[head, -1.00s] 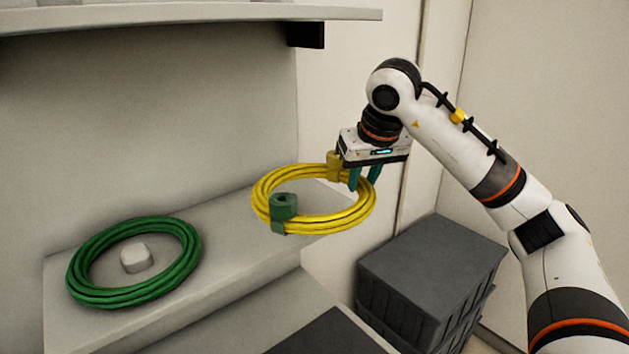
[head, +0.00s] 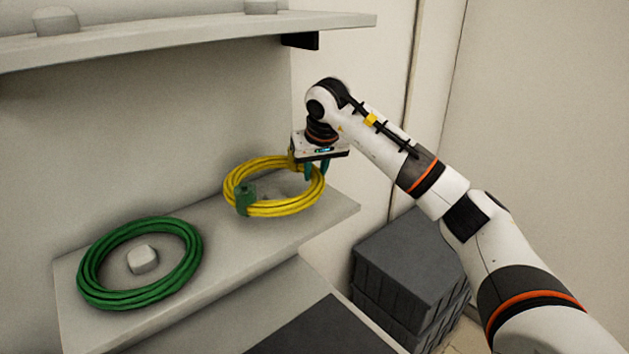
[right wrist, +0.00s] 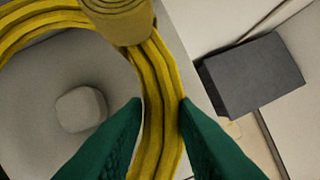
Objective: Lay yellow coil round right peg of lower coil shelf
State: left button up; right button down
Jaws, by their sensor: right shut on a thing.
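The yellow coil (head: 240,206) hangs from my right gripper (head: 316,172), whose teal fingers are shut on its right side. It is over the right part of the lower coil shelf (head: 215,240), roughly level, with a green tie and a yellow tie on it. In the right wrist view the fingers (right wrist: 160,102) straddle the yellow strands (right wrist: 160,140), and the pale right peg (right wrist: 80,109) shows inside the ring's opening. The gap between coil and shelf is hard to judge. My left gripper is out of view.
A green coil (head: 90,270) lies around the left peg (head: 143,259) of the lower shelf. An upper shelf (head: 180,42) with pegs hangs above. Dark grey crates (head: 410,265) stand at the right below the shelf. A wall rises behind.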

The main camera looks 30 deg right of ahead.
jog(key=shift+f, duration=0.45)
notch_tip(320, 180, down, 2)
jog(key=shift+w+f+p, duration=0.15)
jog(key=shift+f+p, duration=0.1)
jog(key=shift+p, duration=0.9)
jog(key=shift+w+f, duration=0.1)
jog(key=shift+f, duration=0.15)
jog(key=c, duration=1.6)
grip_release()
jog(key=shift+f, duration=0.2)
jog(key=o, duration=0.4)
jog(key=shift+o, duration=0.2)
jog(key=shift+r, duration=0.1)
